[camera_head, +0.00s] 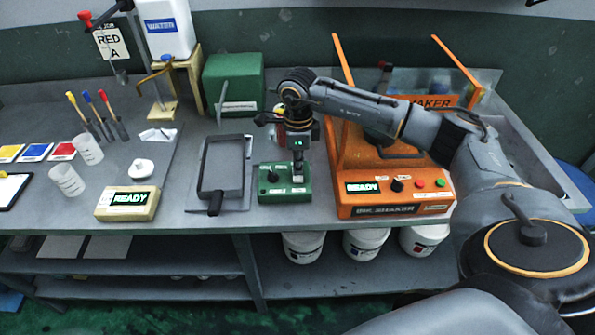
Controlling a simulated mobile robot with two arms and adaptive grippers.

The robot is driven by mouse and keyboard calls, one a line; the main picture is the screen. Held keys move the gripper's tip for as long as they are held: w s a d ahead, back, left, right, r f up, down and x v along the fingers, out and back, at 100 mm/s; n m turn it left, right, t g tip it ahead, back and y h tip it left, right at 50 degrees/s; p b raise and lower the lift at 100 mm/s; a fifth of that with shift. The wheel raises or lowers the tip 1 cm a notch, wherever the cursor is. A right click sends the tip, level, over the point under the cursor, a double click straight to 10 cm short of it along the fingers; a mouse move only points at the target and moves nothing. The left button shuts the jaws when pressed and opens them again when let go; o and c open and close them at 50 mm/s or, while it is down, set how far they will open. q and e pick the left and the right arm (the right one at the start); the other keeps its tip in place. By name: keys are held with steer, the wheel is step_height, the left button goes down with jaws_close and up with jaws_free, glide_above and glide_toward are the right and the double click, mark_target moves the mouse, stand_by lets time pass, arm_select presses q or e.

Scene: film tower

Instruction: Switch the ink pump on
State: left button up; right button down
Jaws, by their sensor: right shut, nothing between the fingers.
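The likely ink pump control is a green box (274,194) at the front of the bench, with a black knob at its left and labels too small to read surely. My right arm comes in from the right, over the orange shaker. My right gripper (298,172) points down at the right half of the green box, shut with nothing in it. Its tips are at or just above the box top; I cannot tell whether they touch. They hide part of the box's top, including any switch there. My left gripper is out of view.
The orange shaker (392,207) with a lit READY panel stands right of the green box. A black-framed tray (204,188) lies to its left. A cream box (127,216) reading READY, cups and brushes are farther left. A green case (233,75) stands behind.

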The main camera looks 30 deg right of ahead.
mark_target(297, 177)
steer(key=shift+f+b, duration=0.85)
steer(key=shift+f, duration=0.2)
stand_by(1.0)
steer(key=shift+r+p, duration=2.1)
steer(key=shift+r, duration=1.45)
steer(key=shift+a+f, duration=0.1)
